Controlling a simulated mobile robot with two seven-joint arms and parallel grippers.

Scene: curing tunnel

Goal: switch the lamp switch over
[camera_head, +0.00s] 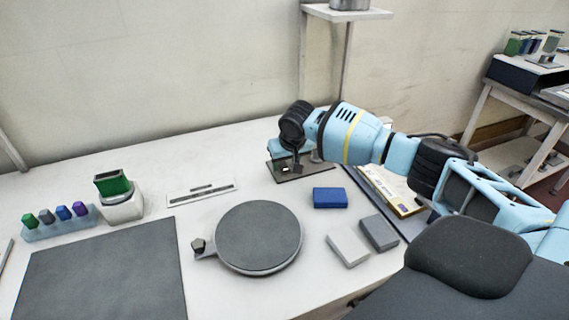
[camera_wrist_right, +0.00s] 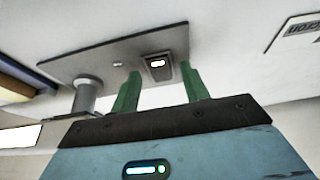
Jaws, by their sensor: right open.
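A dark grey plate (camera_head: 318,170) lies at the back of the white table, partly hidden by my right gripper. The wrist view shows the plate (camera_wrist_right: 205,44) with a small dark switch housing (camera_wrist_right: 158,74) that has a lit white patch, and a short metal post (camera_wrist_right: 86,95). My right gripper (camera_head: 297,168) is over the plate. In the wrist view its two green fingers (camera_wrist_right: 161,80) are apart, one on each side of the switch housing, with nothing held. I cannot tell whether they touch it. My left gripper is not in view.
A round grey turntable (camera_head: 258,237), a blue block (camera_head: 330,198), a pale block (camera_head: 348,246) and a grey block (camera_head: 379,233) lie in front of the plate. A shelf post stands behind. A dark mat (camera_head: 100,275) and a white holder (camera_head: 124,208) are at left.

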